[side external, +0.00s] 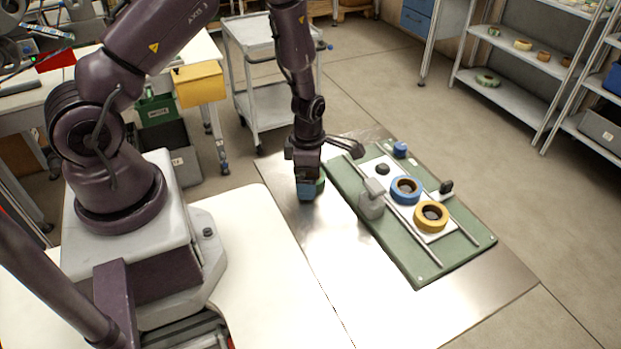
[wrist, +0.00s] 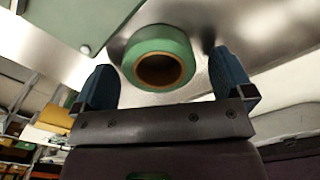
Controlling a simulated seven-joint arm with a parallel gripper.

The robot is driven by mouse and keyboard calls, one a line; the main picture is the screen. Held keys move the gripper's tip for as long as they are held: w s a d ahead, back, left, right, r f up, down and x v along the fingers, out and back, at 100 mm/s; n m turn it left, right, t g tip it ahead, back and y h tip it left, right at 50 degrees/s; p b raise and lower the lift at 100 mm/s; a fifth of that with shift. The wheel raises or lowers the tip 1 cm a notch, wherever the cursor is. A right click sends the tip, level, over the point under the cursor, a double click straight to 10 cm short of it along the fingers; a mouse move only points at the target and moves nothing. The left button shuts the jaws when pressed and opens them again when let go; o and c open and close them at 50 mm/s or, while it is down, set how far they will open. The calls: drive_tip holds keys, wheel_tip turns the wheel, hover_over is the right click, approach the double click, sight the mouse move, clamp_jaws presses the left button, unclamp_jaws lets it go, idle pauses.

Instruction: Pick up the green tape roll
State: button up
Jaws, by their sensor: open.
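The green tape roll (wrist: 158,45) lies flat on the metal table with its brown core facing up in the wrist view. In the side view it is mostly hidden behind my gripper, with a green edge (side external: 319,185) showing. My gripper (side external: 308,190) is low over the table at the roll. In the wrist view my gripper (wrist: 165,80) is open, with one blue finger on each side of the roll. The roll appears to lie between the fingers, with gaps on both sides. I cannot tell exactly how high the fingertips are.
A green board (side external: 400,262) with metal rods lies right of my gripper. It carries a blue tape roll (side external: 406,180), a yellow tape roll (side external: 446,217) and a grey block (side external: 371,203). The metal table (side external: 350,290) is bare in front of the board.

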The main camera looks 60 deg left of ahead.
drive_tip(key=shift+c, duration=0.5)
drive_tip(key=c, duration=0.9)
drive_tip(key=shift+r, duration=0.1)
